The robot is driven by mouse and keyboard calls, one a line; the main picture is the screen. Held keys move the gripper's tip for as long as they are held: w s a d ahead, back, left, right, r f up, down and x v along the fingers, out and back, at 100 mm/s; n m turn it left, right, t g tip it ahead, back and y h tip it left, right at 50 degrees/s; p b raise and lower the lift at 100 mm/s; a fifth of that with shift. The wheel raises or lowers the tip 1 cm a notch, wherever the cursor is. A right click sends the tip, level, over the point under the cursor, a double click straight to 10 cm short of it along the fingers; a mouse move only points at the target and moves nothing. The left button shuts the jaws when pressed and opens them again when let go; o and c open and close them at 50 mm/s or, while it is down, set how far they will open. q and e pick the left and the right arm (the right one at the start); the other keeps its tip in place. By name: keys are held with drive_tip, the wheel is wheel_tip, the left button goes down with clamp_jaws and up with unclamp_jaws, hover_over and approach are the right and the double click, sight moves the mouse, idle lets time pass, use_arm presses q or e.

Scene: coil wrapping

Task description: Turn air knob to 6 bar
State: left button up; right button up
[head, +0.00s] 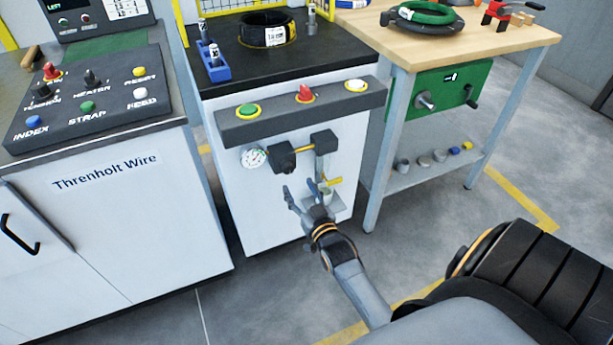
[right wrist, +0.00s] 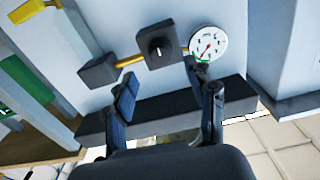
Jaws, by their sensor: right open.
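The air knob (right wrist: 160,47) is a round black knob with a pale mark, on a dark regulator block. The block also shows in the head view (head: 283,158), on the white cabinet front. The white round pressure gauge (head: 254,157) sits beside it; in the right wrist view the gauge (right wrist: 208,45) has a red needle and a green mark, its reading too small to tell. My right gripper (head: 300,188) is open and empty, just below the regulator in the head view. In the right wrist view its fingers (right wrist: 163,78) are spread, with the knob between and beyond them. My left gripper is out of view.
A yellow pipe (head: 304,148) joins the regulator to a second dark block (head: 324,140). A yellow lever (head: 332,182) and a small cup-like part sit close to my right gripper. A dark button bar (head: 302,112) juts out above. The floor in front is clear.

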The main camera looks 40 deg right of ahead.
drive_tip(key=v, duration=0.5)
drive_tip(key=shift+w, duration=0.1)
idle(0.3)
drive_tip(key=s+a+f+n+g+y, duration=0.2)
drive_tip(key=s+a+f+g, duration=0.45)
drive_tip(key=f, duration=0.35)
drive_tip(key=s+a+f+n+g+y, duration=0.25)
drive_tip(key=s+a+f+g, duration=0.3)
drive_tip(key=s+f, duration=0.3)
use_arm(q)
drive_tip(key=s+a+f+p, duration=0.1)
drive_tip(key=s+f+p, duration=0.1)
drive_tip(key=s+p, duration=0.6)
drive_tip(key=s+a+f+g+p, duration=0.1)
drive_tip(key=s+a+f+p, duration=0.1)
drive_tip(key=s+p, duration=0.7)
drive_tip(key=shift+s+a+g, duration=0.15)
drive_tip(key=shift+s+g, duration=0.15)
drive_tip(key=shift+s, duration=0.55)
use_arm(e)
drive_tip(key=s+f+g, duration=0.2)
drive_tip(key=s+f, duration=0.1)
drive_tip(key=s, duration=1)
drive_tip(key=s+f+n+g, duration=0.1)
drive_tip(key=s+f, duration=0.3)
drive_tip(key=s, duration=0.9)
drive_tip(key=shift+d+f+g, duration=0.2)
drive_tip(key=shift+d+g, duration=0.1)
drive_tip(key=shift+g, duration=0.4)
